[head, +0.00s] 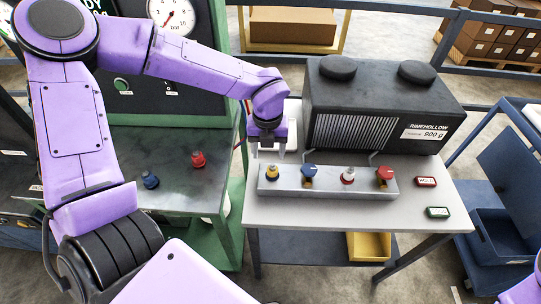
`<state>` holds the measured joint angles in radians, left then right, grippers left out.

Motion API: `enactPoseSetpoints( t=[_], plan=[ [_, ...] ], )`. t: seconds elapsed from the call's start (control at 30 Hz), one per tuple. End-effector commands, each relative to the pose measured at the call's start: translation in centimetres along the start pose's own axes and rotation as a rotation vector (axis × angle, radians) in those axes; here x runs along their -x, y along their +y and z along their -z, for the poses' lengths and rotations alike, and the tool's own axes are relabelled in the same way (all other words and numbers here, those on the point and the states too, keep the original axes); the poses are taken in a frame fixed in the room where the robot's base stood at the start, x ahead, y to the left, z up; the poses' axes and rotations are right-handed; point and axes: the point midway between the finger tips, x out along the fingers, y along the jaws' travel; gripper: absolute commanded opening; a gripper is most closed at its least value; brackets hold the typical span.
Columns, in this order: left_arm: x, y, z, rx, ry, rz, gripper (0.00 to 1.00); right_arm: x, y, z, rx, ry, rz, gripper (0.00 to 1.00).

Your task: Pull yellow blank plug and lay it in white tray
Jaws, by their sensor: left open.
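The yellow plug (272,172) stands upright at the left end of a grey metal block (330,184) on the light-topped trolley. My left gripper (269,152) points down just above and behind the yellow plug. Its fingers are apart with nothing seen between them, and I see no contact with the plug. A pale patch (292,108) shows behind the gripper, beside the black machine; I cannot tell whether it is the white tray, as the arm hides part of it. My right gripper is out of view.
Blue (309,171), white-and-red (347,175) and red (384,174) fittings share the block. The black machine (380,105) stands behind them. Red (426,182) and green (438,212) tags lie at right. A yellow bin (369,246) is below. The trolley's front strip is clear.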

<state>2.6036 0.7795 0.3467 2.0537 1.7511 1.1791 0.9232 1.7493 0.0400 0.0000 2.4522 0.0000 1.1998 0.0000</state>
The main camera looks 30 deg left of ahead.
Motion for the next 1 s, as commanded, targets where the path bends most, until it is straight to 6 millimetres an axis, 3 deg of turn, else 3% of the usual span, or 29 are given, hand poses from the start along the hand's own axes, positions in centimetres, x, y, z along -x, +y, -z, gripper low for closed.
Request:
enactPoseSetpoints(
  t=[0.6, 1.0],
  plan=[
    [-8.6, -0.4, -0.6, -0.004, 0.008, -0.008, 0.63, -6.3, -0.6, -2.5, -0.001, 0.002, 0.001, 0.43],
    [-9.2, -0.4, -0.6, -0.003, 0.006, -0.007, 0.63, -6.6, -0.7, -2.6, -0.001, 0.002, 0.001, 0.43]
  ],
)
